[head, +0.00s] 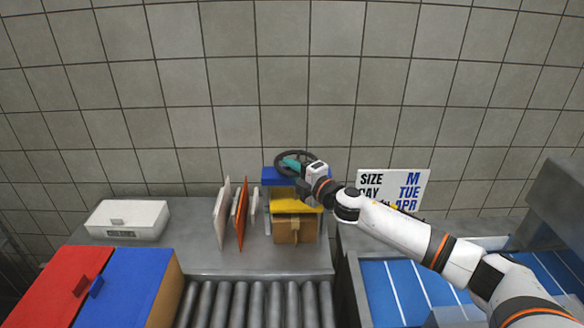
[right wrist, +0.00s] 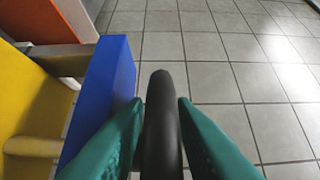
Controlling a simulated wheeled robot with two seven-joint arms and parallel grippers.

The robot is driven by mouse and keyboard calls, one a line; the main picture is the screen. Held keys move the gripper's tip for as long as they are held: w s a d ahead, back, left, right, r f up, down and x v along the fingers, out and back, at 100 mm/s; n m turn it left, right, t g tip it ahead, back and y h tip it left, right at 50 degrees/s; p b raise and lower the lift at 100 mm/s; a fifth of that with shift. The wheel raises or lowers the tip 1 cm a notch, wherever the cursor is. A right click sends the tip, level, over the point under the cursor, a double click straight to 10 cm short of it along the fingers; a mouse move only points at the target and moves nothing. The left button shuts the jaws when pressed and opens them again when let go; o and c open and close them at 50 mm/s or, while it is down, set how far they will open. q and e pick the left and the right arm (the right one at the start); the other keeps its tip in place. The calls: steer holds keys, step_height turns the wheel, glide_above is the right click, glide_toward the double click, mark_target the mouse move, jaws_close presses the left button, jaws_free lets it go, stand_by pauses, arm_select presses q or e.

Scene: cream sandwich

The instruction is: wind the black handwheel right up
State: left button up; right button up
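The black handwheel (head: 279,160) sits on top of a press with a blue top beam (head: 272,177) at the back of the counter. A yellow plate (head: 290,205) is under the beam, just above a brown block (head: 294,231). My right gripper (head: 292,163) reaches the wheel from the right. Part of the wheel is hidden by the gripper. My left gripper is not in view.
Upright white and orange boards (head: 240,214) stand just left of the press. A white box (head: 128,219) is further left. Rollers (head: 256,303) run in front.

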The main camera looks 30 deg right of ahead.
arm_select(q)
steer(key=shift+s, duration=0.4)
arm_select(e)
steer(key=shift+c, duration=0.5)
jaws_close()
steer(key=shift+s+d+n+g+y+b, duration=0.15)
steer(key=shift+n+g+y+b, duration=0.1)
steer(key=shift+n+y, duration=0.35)
steer(key=shift+d+n+g+y+b, duration=0.15)
steer(key=shift+n+g+y, duration=0.2)
steer(key=shift+y, duration=0.45)
steer(key=shift+s+d+n+g+y+b, duration=0.1)
steer(key=shift+d+n+g+y+b, duration=0.1)
steer(key=shift+n+y, duration=0.4)
steer(key=n+g+y, duration=0.1)
steer(key=y+b, duration=0.1)
steer(key=shift+s+d+n+g+y, duration=0.15)
steer(key=shift+n+g+y, duration=0.2)
steer(key=shift+g+y, duration=0.05)
arm_select(q)
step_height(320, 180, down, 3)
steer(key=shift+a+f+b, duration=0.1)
steer(key=shift+b, duration=0.35)
arm_select(e)
steer(key=shift+s+n+g+y, duration=0.1)
steer(key=shift+n+g+y, duration=0.3)
steer(key=shift+o, duration=0.5)
jaws_free()
steer(key=shift+d, duration=0.1)
